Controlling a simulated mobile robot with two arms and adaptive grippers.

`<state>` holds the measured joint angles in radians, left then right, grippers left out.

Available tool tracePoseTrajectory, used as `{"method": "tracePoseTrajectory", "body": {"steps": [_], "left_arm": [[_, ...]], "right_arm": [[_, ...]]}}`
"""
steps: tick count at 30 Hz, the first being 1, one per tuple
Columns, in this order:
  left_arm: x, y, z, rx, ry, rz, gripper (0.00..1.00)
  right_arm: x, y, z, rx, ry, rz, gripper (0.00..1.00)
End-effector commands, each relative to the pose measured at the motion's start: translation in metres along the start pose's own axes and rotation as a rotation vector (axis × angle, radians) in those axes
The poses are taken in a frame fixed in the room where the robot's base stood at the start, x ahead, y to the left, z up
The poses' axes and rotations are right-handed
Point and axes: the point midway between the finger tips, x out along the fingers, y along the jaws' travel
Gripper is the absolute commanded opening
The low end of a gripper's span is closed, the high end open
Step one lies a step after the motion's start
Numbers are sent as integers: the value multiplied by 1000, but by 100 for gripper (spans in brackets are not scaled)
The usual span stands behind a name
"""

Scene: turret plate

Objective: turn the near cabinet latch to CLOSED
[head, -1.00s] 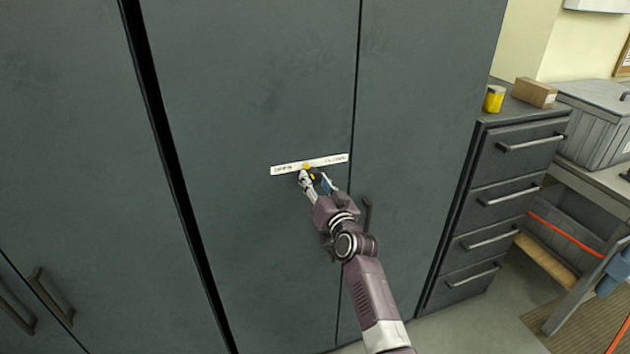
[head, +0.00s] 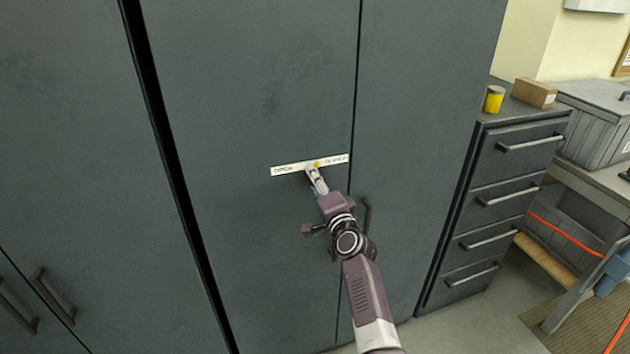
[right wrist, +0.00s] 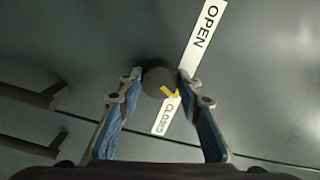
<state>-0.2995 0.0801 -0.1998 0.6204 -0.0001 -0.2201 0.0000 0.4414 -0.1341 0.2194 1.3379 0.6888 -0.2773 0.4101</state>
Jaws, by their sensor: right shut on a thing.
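The near cabinet latch is a dark round knob (right wrist: 158,82) with a yellow pointer (right wrist: 171,92). It sits by a white label strip (head: 290,168) on the grey cabinet door. The strip reads OPEN at its left end and CLOSED at its right end in the head view. In the right wrist view the pointer is turned toward the CLOSED word (right wrist: 167,117). My right gripper (head: 313,173) is shut on the knob, one blue finger on each side in the right wrist view (right wrist: 161,78). In the head view the gripper hides most of the knob. My left gripper is out of view.
A door handle (head: 367,214) stands just right of my right wrist, past the door seam. A drawer unit (head: 510,165) with a yellow can (head: 494,99) and a cardboard box (head: 535,92) is at the right. The door around the label is clear.

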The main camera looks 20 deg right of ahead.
Motion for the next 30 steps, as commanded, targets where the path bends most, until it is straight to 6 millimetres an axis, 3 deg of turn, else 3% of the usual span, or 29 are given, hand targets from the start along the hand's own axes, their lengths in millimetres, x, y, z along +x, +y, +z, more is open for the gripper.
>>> {"method": "tracePoseTrajectory", "body": {"steps": [12,30], "left_arm": [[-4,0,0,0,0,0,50],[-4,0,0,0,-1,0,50]], "right_arm": [[0,0,0,239,-1,0,8],[0,0,0,294,0,0,8]]}}
